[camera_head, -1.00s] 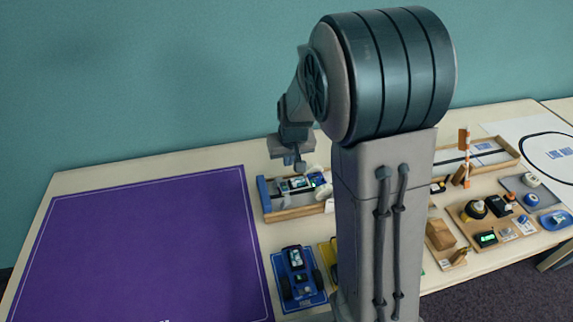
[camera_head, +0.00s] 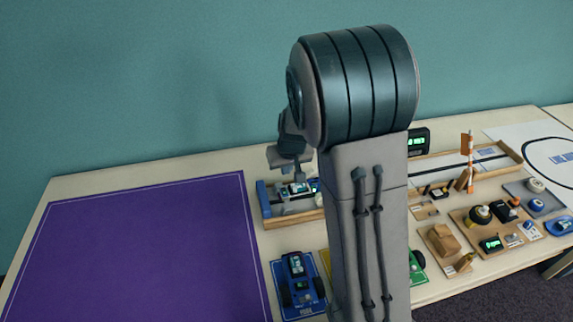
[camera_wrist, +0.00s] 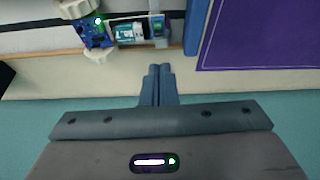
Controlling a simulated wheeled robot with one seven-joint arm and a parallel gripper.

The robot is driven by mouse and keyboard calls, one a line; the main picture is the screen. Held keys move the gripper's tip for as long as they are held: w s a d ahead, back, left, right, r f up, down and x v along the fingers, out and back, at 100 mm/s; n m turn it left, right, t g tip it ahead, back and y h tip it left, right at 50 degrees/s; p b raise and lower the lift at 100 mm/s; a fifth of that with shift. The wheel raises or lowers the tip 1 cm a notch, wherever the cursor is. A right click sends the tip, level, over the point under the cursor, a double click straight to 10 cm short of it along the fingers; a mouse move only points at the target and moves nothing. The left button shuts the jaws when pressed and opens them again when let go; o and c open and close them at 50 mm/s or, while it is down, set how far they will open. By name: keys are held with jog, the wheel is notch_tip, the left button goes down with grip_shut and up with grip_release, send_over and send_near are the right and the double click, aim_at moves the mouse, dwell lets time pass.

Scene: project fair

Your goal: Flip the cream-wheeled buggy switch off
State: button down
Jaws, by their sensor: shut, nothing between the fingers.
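The cream-wheeled buggy (camera_wrist: 98,36) shows at the top left of the wrist view, with cream wheels, a blue board, a lit green light and a battery-like pack. It stands in the wooden-edged track box, and in the head view the buggy (camera_head: 299,188) is partly hidden by my arm. My gripper (camera_wrist: 159,70) is shut and empty. In the wrist view its fingertips appear just outside the box's rim, beside the buggy and apart from it. In the head view my gripper (camera_head: 297,174) is over the box's back side. I cannot make out the switch lever.
The track box has a blue end block (camera_head: 263,198). A purple mat (camera_head: 150,250) covers the table's left. A blue buggy (camera_head: 298,283) lies in front. Several boards and an orange flag (camera_head: 467,144) stand to the right. A teal wall (camera_head: 150,80) is close behind.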

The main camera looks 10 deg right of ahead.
aim_at(283, 190)
jog(key=x, duration=0.9)
jog(key=shift+s+f, duration=0.25)
jog(key=shift+r+p, duration=0.1)
jog(key=shift+p, duration=0.4)
jog(key=shift+w+f+g, duration=0.15)
jog(key=shift+f+g, duration=0.15)
jog(key=shift+s, duration=0.2)
jog(key=shift+s+d+b, duration=0.1)
jog(key=shift+s+b, duration=0.3)
jog(key=shift+s, duration=0.25)
